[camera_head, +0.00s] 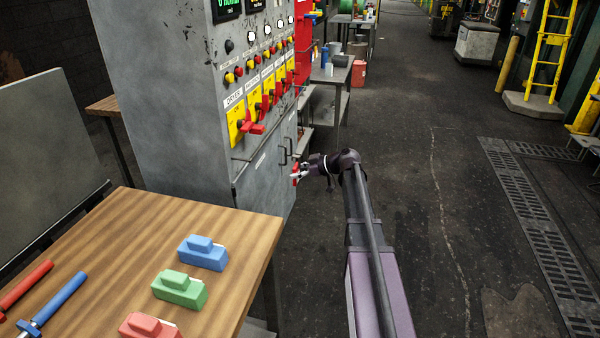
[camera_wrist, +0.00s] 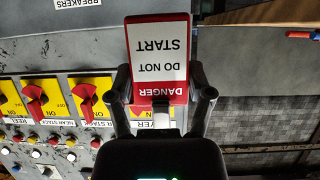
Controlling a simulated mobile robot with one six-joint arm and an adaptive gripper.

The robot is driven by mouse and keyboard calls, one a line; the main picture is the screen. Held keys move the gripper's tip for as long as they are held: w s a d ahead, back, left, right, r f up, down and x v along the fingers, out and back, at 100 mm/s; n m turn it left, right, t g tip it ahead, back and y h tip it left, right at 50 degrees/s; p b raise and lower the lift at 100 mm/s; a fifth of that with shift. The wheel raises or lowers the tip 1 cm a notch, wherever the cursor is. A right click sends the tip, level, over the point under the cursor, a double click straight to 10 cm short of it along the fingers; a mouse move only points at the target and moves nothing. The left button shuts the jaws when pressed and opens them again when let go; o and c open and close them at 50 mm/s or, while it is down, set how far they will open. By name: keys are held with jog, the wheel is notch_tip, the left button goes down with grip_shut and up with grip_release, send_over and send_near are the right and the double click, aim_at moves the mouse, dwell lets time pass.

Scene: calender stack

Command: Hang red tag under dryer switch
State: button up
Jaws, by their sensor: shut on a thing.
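My gripper (camera_head: 299,173) is out in front of the grey cabinet, to the right of and lower than the dryer switch in the head view. It is shut on the red tag (camera_head: 295,174). In the wrist view, my gripper (camera_wrist: 160,90) has a finger on each side of the tag (camera_wrist: 158,62), which reads "DANGER DO NOT START" upside down. The dryer switch (camera_head: 235,121) is the nearest yellow plate under the "DRYER" label. In the wrist view, the tag and gripper hide most of it. Whether the tag touches anything on the panel cannot be told.
The grey cabinet (camera_head: 170,110) carries more yellow switches with red handles (camera_wrist: 85,98), buttons above them and door handles below. A wooden table (camera_head: 120,230) with blue, green and red blocks stands at the front left. The floor (camera_head: 420,200) to the right is clear.

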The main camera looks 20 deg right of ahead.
jog(key=w+a+f+b, duration=0.1)
jog(key=w+a, duration=0.7)
jog(key=a, duration=0.4)
jog(key=shift+w+a, duration=0.3)
jog(key=shift+a, duration=0.1)
dwell(1.5)
jog(key=shift+f, duration=0.1)
jog(key=o, duration=1.1)
jog(key=shift+s, duration=0.1)
